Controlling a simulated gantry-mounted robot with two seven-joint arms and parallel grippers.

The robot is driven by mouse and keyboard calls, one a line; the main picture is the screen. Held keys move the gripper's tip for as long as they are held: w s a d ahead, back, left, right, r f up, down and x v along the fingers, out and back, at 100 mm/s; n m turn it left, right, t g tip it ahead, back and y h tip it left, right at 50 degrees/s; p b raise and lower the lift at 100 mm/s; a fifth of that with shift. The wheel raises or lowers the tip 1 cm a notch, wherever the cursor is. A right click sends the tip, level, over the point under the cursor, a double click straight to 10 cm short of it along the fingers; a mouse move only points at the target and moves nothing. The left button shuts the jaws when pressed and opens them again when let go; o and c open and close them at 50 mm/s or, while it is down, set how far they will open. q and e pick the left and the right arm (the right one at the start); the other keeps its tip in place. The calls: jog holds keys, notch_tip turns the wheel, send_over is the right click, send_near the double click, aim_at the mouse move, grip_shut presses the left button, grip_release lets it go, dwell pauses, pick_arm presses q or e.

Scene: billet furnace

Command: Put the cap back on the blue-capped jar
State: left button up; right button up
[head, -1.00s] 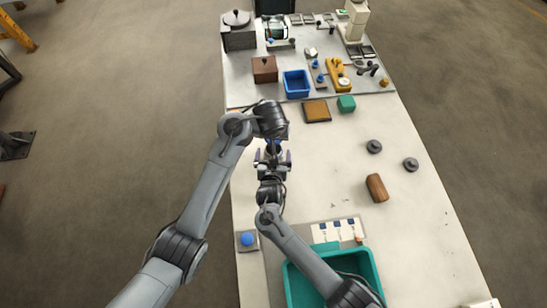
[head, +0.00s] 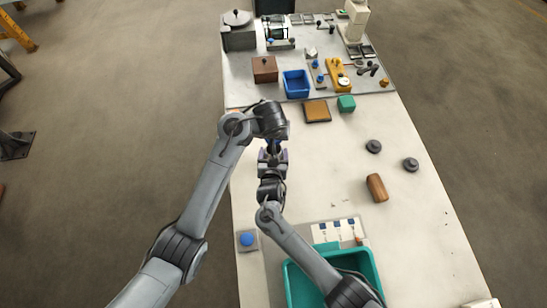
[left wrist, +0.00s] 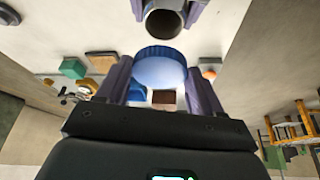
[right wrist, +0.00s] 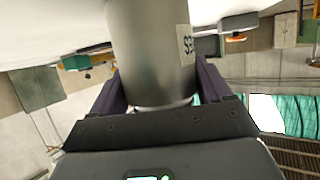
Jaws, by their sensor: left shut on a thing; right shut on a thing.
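My left gripper (left wrist: 159,85) is shut on the blue cap (left wrist: 160,70), a round ridged lid between its purple fingers. The jar (right wrist: 152,50), a silver-grey cylinder with a white label, is held in my right gripper (right wrist: 158,92). In the left wrist view the jar's open dark mouth (left wrist: 163,22) shows just beyond the cap, between the right gripper's fingers. Cap and jar look close but apart. In the head view both grippers meet above the table's left part; the arms hide most of the cap and jar there.
A teal bin (head: 374,264) stands at the front, with a blue button box (head: 247,240) to its left. A brown block (head: 376,188) and two dark knobs (head: 373,147) lie on the right. A blue bin (head: 296,84) and fixtures stand at the back.

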pick_arm(q)
jog(key=shift+s+f, duration=0.1)
jog(key=shift+f, duration=2.45)
jog(key=shift+f, duration=0.9)
jog(key=shift+f, duration=0.55)
pick_arm(e)
grip_shut()
pick_arm(q)
jog(key=m+h, duration=0.1)
jog(key=m, duration=0.2)
jog(key=shift+a, duration=0.15)
jog(key=o, duration=1.1)
